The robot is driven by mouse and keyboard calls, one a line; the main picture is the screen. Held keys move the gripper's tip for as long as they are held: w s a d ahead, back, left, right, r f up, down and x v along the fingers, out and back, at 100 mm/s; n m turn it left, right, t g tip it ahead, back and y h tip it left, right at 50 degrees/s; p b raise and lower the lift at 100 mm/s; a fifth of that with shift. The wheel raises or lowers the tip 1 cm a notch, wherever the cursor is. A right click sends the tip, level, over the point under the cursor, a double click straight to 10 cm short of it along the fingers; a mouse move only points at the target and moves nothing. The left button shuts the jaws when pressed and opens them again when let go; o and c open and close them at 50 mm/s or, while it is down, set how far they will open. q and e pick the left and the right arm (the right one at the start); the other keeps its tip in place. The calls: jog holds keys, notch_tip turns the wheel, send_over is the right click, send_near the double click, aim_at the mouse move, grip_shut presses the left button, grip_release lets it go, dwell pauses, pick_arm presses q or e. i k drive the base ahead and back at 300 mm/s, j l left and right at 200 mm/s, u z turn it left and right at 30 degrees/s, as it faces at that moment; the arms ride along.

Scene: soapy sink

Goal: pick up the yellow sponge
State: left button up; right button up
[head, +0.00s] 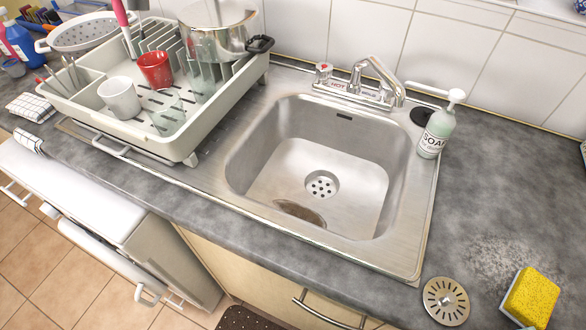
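The yellow sponge (532,298) lies on the grey countertop at the lower right of the head view, close to the picture's edge. It has a yellow top and a paler band along its lower left side. Nothing covers it. Neither of my grippers shows in the head view.
A round metal strainer (446,301) lies left of the sponge, with pale residue (492,262) on the counter behind. The steel sink (330,180) is in the middle, with a soap bottle (438,127) at its right. A loaded dish rack (88,110) stands left. Counter right of the sink is mostly clear.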

aim_at(530, 299)
jog(key=z, duration=2.2)
